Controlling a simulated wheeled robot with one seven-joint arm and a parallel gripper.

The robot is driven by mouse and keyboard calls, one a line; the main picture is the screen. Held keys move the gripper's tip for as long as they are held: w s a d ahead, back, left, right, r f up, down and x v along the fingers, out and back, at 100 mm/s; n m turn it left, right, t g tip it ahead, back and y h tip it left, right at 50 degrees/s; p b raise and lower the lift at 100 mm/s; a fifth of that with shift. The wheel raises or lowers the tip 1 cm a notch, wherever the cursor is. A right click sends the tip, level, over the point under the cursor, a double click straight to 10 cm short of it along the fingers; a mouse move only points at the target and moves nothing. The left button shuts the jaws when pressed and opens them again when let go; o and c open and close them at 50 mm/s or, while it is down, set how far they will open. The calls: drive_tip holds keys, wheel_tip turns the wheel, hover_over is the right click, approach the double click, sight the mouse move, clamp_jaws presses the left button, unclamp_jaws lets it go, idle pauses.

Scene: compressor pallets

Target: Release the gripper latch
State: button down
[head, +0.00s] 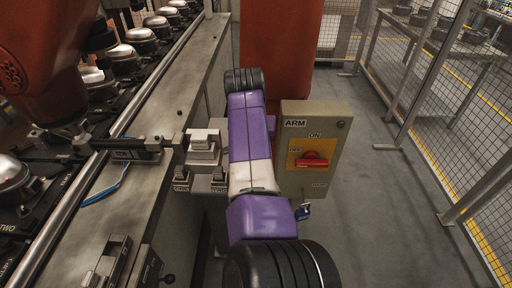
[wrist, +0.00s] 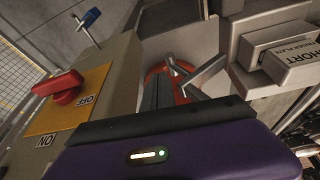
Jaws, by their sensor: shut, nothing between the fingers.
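My gripper (wrist: 158,94) shows in the wrist view beyond its purple housing, its grey fingers shut and empty. They are close to a red ring (wrist: 156,70) with a bare metal lever (wrist: 204,76) beside it. I cannot tell whether they touch. No part is readably marked as the gripper latch, so I cannot tell which it is. In the head view my purple arm covers the middle, and I cannot make out the fingers there.
A box marked ARM (head: 292,188) stands right of my arm, with a red rotary handle (head: 312,162) on a yellow plate. A blue-ended lever (head: 303,212) is at its lower edge. Labelled grey blocks (head: 204,143) stand left. Compressors (head: 122,54) line the conveyor. Floor toward the mesh fence is clear.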

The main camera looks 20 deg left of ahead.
drive_tip(key=b+v, duration=0.1)
drive_tip(key=v, duration=0.6)
idle(0.5)
